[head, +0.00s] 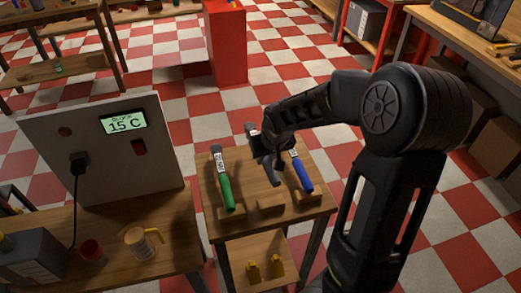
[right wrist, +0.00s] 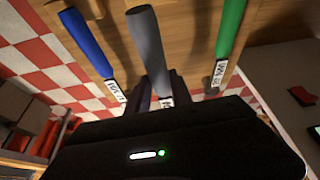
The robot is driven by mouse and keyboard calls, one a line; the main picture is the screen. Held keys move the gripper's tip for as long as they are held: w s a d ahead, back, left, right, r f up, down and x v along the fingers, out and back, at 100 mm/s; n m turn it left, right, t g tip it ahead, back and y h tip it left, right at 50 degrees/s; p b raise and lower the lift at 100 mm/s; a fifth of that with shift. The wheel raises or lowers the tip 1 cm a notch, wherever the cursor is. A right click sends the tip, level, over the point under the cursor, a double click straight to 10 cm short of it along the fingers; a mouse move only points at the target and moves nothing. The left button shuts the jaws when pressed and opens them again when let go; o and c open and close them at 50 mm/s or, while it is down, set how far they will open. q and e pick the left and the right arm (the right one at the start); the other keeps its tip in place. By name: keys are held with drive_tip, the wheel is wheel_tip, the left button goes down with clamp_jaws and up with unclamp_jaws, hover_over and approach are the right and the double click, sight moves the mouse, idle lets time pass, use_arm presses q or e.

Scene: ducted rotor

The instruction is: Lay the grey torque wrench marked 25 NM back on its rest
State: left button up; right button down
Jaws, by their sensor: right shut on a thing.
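The grey torque wrench (head: 275,176) is between the green and blue wrenches over the small wooden stand (head: 243,226). My right gripper (head: 266,152) is shut on it and hides its middle. In the right wrist view the grey handle (right wrist: 148,45) runs toward the fingers, and its label is mostly hidden. A wooden rest block (head: 270,203) stands on the stand by the handle end. I cannot tell whether the wrench touches it. My left gripper is not in view.
The green wrench (head: 223,185) lies left, the blue wrench (head: 301,173) close on the right. A red cabinet (head: 227,45) stands behind.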

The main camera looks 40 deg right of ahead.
sight(270, 165)
drive_tip(key=shift+s, duration=0.1)
drive_tip(key=shift+f+b, duration=0.4)
drive_tip(key=shift+b, duration=0.05)
drive_tip(key=shift+f+b, duration=2.15)
drive_tip(key=shift+f, duration=0.3)
drive_tip(key=shift+f+b, duration=0.4)
drive_tip(key=c, duration=1.1)
unclamp_jaws()
drive_tip(key=shift+o, duration=0.2)
drive_tip(key=shift+s, duration=0.1)
drive_tip(key=shift+v, duration=3.9)
